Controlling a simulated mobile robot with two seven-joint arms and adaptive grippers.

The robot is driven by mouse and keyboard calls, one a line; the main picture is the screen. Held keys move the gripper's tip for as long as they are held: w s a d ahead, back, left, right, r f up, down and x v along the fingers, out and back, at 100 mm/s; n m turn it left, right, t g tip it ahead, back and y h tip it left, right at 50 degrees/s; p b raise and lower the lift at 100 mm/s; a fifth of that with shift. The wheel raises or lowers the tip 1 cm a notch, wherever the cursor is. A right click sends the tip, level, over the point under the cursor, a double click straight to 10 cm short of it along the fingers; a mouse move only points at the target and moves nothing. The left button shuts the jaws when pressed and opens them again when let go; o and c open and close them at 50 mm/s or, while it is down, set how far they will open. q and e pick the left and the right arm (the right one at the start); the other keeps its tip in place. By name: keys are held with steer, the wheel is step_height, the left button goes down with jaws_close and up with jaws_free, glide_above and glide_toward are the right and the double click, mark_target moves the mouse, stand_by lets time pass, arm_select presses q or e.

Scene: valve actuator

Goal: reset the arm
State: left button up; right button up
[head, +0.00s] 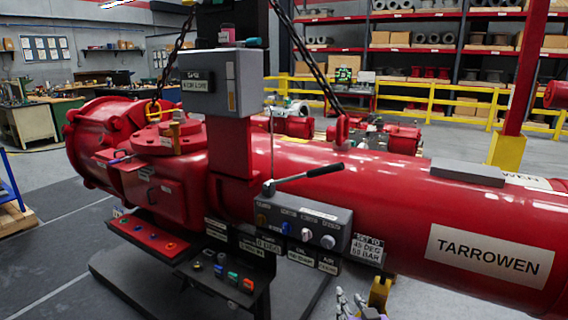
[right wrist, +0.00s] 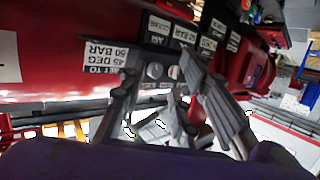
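A large red valve actuator (head: 400,200) labelled TARROWEN lies across the head view. A grey control box (head: 300,222) on its front has several knobs. A lever (head: 300,178) with a black handle rises above this box and points right, slightly upward. The box's knobs also show in the right wrist view (right wrist: 155,71), beside a label (right wrist: 104,56) reading 45 DEG, 50 BAR. My right gripper (head: 351,301) is at the bottom edge of the head view, below the box. In the right wrist view its fingers (right wrist: 160,88) are apart, with nothing between them. My left gripper is out of view.
A grey box (head: 232,82) stands on a red post above the actuator, with chains hanging on both sides. A lower panel with coloured buttons (head: 225,274) sticks out at the front. Yellow railings (head: 450,103) and shelves stand behind. Open floor (head: 40,262) lies at left.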

steer(key=s+f+g, duration=0.2)
steer(key=s+f, duration=0.5)
steer(key=s, duration=0.6)
steer(key=s+d+f+g, duration=0.1)
steer(key=s+f, duration=0.6)
steer(key=s, duration=0.7)
steer(key=s+d+f+g+h, duration=0.1)
steer(key=s+f+g, duration=0.2)
steer(key=s+f, duration=0.5)
steer(key=s, duration=0.5)
steer(key=shift+s+d+m+p, duration=0.25)
steer(key=shift+m+p, duration=0.05)
steer(key=shift+p, duration=0.1)
